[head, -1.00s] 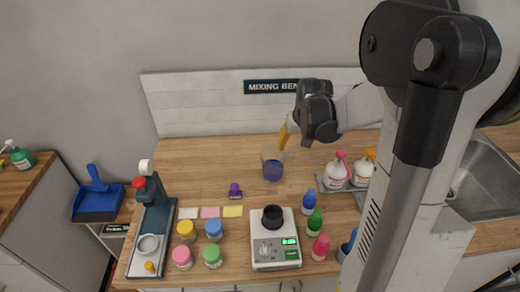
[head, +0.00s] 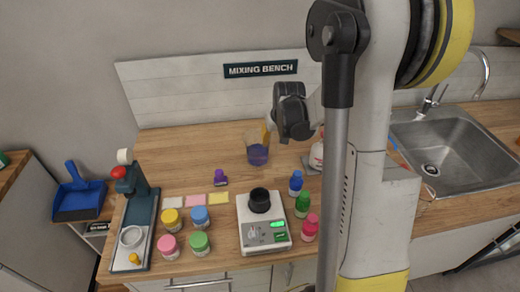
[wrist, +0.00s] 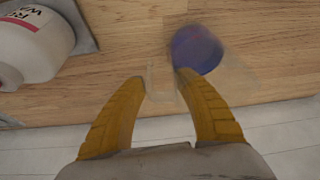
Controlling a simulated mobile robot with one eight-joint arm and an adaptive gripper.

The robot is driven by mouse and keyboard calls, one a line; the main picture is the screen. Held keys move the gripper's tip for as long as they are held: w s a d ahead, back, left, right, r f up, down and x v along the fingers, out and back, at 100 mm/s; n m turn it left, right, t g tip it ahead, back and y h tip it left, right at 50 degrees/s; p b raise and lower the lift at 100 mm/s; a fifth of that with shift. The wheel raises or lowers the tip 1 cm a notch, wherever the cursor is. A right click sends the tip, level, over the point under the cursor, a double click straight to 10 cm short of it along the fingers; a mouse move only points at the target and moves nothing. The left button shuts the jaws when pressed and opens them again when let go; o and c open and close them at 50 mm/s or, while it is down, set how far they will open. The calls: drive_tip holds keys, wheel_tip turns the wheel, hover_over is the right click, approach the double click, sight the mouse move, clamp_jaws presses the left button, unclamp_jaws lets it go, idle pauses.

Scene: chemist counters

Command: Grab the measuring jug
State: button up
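The measuring jug (head: 257,152) is a clear vessel with dark blue liquid, standing on the wooden bench below the sign. In the wrist view its blue contents (wrist: 196,50) show just beyond the right fingertip, and its clear walls are faint. My gripper (head: 267,133) is at the jug's upper right side in the head view. In the wrist view its yellow fingers (wrist: 161,77) are apart. A faint clear part, perhaps the jug's handle, lies between the fingertips. I cannot tell whether the fingers touch it.
A white bottle (wrist: 30,45) stands on a grey tray to the left in the wrist view. A scale (head: 263,225), coloured jars (head: 199,217) and small bottles (head: 302,204) stand nearer the front. A purple item (head: 220,178) sits left of the jug. The sink (head: 440,155) is at right.

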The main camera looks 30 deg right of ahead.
clamp_jaws()
drive_tip(key=shift+r, duration=0.1)
